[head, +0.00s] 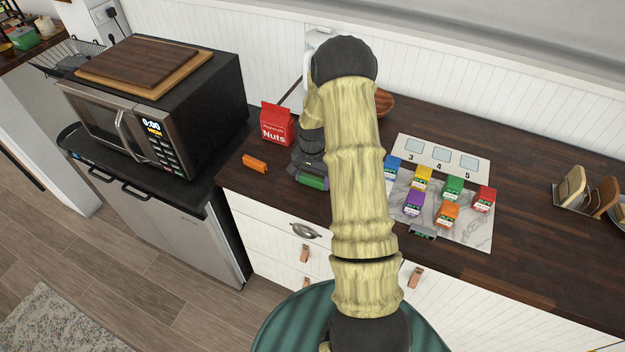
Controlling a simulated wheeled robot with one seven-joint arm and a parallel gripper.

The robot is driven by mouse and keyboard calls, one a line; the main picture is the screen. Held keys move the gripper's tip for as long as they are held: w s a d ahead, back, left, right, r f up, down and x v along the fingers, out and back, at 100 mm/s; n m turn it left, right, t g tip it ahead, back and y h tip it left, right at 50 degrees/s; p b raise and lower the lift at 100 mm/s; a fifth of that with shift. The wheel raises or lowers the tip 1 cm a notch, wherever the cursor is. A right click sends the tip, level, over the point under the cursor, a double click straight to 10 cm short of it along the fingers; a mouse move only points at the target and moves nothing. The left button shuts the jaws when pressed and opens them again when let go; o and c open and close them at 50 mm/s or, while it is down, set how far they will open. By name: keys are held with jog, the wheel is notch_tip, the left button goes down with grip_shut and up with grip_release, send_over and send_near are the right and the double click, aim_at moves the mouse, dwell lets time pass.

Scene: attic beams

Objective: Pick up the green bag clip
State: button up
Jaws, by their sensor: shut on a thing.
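The green bag clip (313,182) is a small green bar at the tip of my gripper (313,177), near the front edge of the dark wooden counter (540,235). My gripper is dark, points down at the counter and is shut on the green clip. Part of the gripper and the area behind it are hidden by my arm. I cannot tell whether the clip still touches the counter.
A microwave (130,125) stands further left. Several small coloured boxes stand on a marble board (475,232) to the right, before a numbered panel (441,156).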

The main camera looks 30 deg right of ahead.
aim_at(313, 177)
jog(key=shift+r, duration=0.1)
notch_tip(313, 177, up, 10)
jog(key=b, duration=0.2)
jog(key=shift+b, duration=0.3)
jog(key=shift+c, duration=0.2)
dwell(0.3)
